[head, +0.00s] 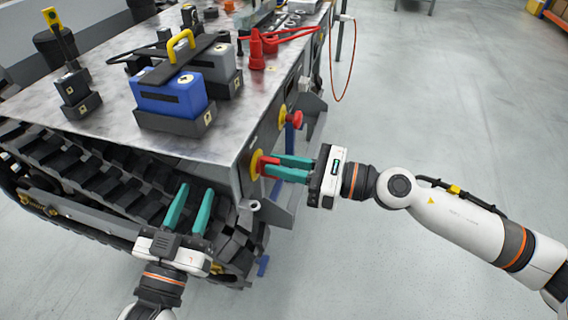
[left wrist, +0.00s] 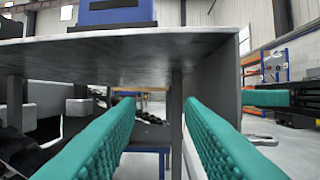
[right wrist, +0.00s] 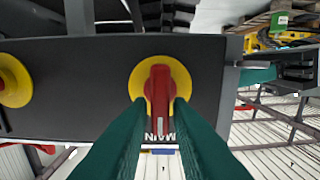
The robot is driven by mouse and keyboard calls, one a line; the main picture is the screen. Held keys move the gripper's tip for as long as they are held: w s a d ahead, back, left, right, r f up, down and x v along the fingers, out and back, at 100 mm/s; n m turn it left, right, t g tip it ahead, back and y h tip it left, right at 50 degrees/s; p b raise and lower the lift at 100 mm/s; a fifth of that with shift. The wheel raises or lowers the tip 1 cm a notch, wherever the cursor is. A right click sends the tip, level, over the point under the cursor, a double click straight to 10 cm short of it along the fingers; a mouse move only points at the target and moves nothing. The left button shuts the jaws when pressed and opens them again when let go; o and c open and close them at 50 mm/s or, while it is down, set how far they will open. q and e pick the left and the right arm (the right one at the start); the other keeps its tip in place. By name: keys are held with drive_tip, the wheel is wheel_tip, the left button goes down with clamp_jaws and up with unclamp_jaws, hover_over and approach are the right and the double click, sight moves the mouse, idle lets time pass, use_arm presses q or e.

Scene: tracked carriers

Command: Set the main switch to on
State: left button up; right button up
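The main switch is a red handle on a yellow disc on the dark end panel of the carrier. In the right wrist view the red handle (right wrist: 160,82) stands upright on the yellow disc (right wrist: 136,80), above a partly hidden label. In the head view the yellow disc (head: 256,164) shows at the panel's edge. My right gripper (head: 268,165) reaches in from the right, its teal fingers closed against both sides of the handle. My left gripper (head: 194,192) is open and empty, below the carrier's tabletop near the track.
A second yellow disc (right wrist: 12,82) with a red knob (head: 293,118) is on the same panel. The metal tabletop (head: 112,116) carries a blue block (head: 168,98), a red lockout piece (head: 257,52) and several tools. The floor (head: 430,110) at right is clear.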

clamp_jaws()
